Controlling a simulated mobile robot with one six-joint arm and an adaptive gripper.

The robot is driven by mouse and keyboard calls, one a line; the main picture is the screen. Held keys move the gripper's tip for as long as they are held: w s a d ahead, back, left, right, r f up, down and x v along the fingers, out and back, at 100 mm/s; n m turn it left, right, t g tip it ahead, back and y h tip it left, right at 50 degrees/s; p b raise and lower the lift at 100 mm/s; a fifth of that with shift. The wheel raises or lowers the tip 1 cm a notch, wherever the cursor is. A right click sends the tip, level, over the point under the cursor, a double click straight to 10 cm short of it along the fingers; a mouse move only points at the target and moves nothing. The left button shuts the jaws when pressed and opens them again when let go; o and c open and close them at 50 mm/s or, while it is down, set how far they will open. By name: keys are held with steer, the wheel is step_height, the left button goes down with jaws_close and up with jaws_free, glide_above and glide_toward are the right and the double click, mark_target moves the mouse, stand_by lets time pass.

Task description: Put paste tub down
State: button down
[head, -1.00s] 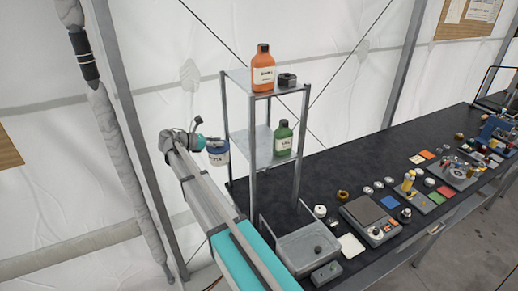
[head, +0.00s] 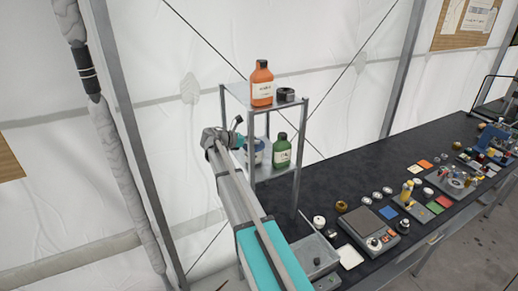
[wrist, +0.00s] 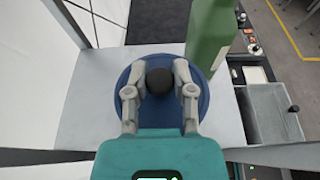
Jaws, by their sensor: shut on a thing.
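The paste tub (wrist: 160,112) is round with a blue lid and a dark knob. In the wrist view my gripper (wrist: 159,80) is shut on the knob from above. The tub is over or on the pale middle shelf (wrist: 85,115), beside the green bottle (wrist: 213,30); I cannot tell whether its base touches the shelf. In the head view the tub (head: 259,155) shows partly, behind a shelf post and my gripper (head: 240,143), left of the green bottle (head: 281,151).
An orange bottle (head: 262,84) and a dark ring-shaped item (head: 286,95) stand on the top shelf, above my gripper. Shelf posts stand close by. A grey bin (head: 312,250) sits below on the dark bench (head: 330,185), which holds a scale (head: 367,226) and several small items.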

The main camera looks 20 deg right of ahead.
steer(key=shift+s+a, duration=0.1)
steer(key=shift+s, duration=0.45)
steer(key=shift+s+f+b, duration=0.2)
steer(key=shift+s+b, duration=0.05)
steer(key=shift+s, duration=0.45)
steer(key=shift+s+f+b, duration=0.2)
steer(key=shift+s+f, duration=0.05)
steer(key=shift+s, duration=0.4)
steer(key=shift+s+f+b, duration=0.2)
steer(key=shift+s+b, duration=0.05)
steer(key=shift+s, duration=0.45)
steer(key=shift+f, duration=0.1)
steer(key=shift+c, duration=2.3)
jaws_free()
steer(key=shift+r, duration=0.2)
